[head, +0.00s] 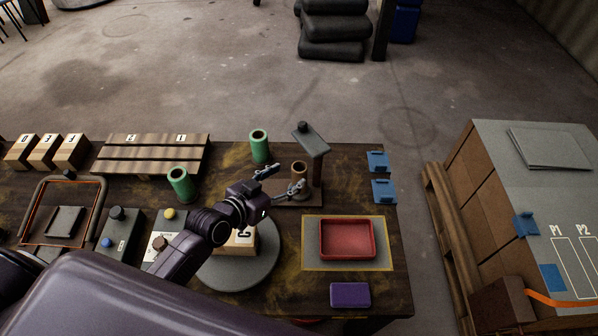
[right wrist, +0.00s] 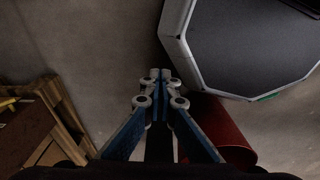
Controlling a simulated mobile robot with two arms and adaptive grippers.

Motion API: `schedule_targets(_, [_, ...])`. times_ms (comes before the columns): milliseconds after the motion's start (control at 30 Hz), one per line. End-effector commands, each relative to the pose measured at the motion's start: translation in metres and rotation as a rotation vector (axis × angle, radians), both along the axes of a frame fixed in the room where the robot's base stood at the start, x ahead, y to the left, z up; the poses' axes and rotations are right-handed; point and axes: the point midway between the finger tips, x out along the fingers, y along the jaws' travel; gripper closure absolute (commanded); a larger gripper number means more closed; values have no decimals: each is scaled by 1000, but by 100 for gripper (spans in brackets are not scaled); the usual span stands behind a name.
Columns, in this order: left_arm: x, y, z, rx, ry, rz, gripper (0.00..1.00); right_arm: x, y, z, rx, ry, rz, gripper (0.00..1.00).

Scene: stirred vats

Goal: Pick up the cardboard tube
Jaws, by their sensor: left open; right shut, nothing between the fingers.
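The brown cardboard tube (head: 299,171) stands upright on the base of a small stand, under its raised grey plate (head: 311,139), in the head view. My left gripper (head: 288,178) is open just left of the tube, its fingers pointing toward it. One finger covers the tube's lower part, so I cannot tell whether they touch. My right gripper (right wrist: 160,76) is shut and empty in the right wrist view, away from the tube.
Two green tubes (head: 259,146) stand to the left. A round grey disc (head: 262,271) with a lettered block lies below my left arm. A red tray (head: 346,256), a purple block (head: 350,295) and blue clips (head: 383,190) are on the right.

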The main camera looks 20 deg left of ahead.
Motion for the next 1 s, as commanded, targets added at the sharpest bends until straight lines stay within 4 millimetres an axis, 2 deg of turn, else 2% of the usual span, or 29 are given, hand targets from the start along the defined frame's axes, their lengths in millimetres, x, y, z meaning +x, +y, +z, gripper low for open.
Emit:
schedule_targets(200, [18, -7, -6, -1, 0, -1, 46, -27, -13, 3, -15, 36, 2, 100])
schedule_targets(300, [26, -10, -9, -3, 2, 0, 46, -34, -16, 6, -20, 46, 1, 100])
schedule_targets(600, [55, -21, -22, -1, 1, -1, 46, -15, -14, 13, -17, 19, 0, 100])
schedule_targets(933, [59, -22, -25, 0, 2, -1, 46, -11, -4, 13, -5, 13, -3, 100])
schedule_targets(1000, [58, -22, -25, 0, 2, -1, 54, -12, -2, 13, -3, 15, -4, 100])
